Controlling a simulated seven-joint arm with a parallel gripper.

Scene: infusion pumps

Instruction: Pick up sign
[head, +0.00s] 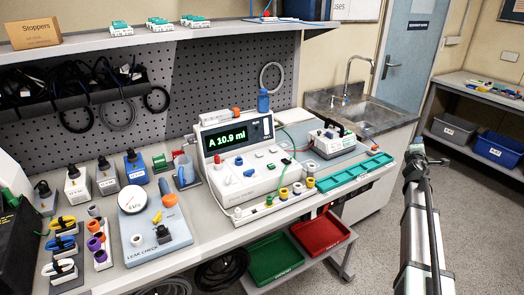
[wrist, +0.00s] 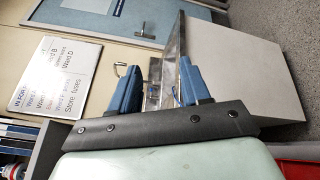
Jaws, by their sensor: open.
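In the wrist view, turned on its side, a white board with handwriting (wrist: 57,75) hangs on the beige wall at left; its lines include "Ward B" and "Ward D". The lower edge of a white board (head: 356,8) shows at the top of the head view. A small dark sign (head: 418,25) is on the blue door. No loose sign is clearly seen, and I cannot tell which sign is meant. My gripper (wrist: 160,88) has blue fingers spread apart, with nothing between them. In the head view my arm stands at right, its end in front of the sink area, away from the boards.
Green (head: 274,262) and red (head: 320,232) trays sit below. A sink (head: 365,92) stands behind. The floor at right is clear.

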